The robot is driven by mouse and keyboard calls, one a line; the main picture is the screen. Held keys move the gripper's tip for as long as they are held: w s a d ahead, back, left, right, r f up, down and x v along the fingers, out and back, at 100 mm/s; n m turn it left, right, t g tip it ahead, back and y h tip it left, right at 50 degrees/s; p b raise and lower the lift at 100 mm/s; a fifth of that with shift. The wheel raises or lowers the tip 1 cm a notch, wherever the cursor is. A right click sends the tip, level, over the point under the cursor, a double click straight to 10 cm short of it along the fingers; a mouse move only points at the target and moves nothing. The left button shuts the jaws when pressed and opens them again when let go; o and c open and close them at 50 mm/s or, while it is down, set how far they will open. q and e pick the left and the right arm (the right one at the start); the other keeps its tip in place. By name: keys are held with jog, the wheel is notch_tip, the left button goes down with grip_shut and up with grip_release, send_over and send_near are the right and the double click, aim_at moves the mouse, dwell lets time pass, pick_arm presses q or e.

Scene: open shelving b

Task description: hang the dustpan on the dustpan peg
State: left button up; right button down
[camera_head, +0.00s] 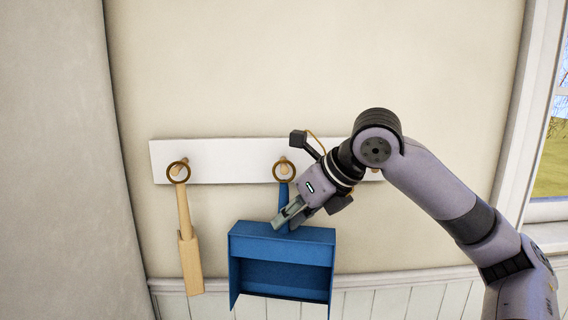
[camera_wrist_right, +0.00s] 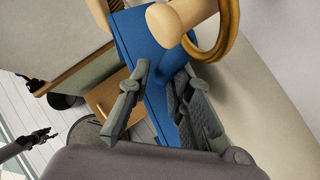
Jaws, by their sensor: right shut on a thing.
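The blue dustpan (camera_head: 282,240) hangs upright below the white peg rail, its pan downward. Its brass ring (camera_head: 276,176) appears to be around the middle wooden peg (camera_head: 284,165) in the head view. In the right wrist view the ring (camera_wrist_right: 222,42) shows close behind the knob of the peg (camera_wrist_right: 170,22), and the knob hides part of it. My right gripper (camera_head: 289,213) is shut on the blue handle (camera_wrist_right: 150,75) just below the ring. A small dark gripper, apparently my left one (camera_wrist_right: 40,136), shows at the left of the wrist view; its jaws are too small to judge.
The white rail (camera_head: 225,160) is fixed to a cream wall. A wooden tool (camera_head: 189,250) hangs by its ring from the left peg (camera_head: 177,168). A right-hand peg is mostly hidden behind my right arm. A window (camera_head: 552,140) is at the far right.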

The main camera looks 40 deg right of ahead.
jog(key=c, duration=1.4)
grip_release()
jog(key=shift+o, duration=0.2)
jog(key=v, duration=1.2)
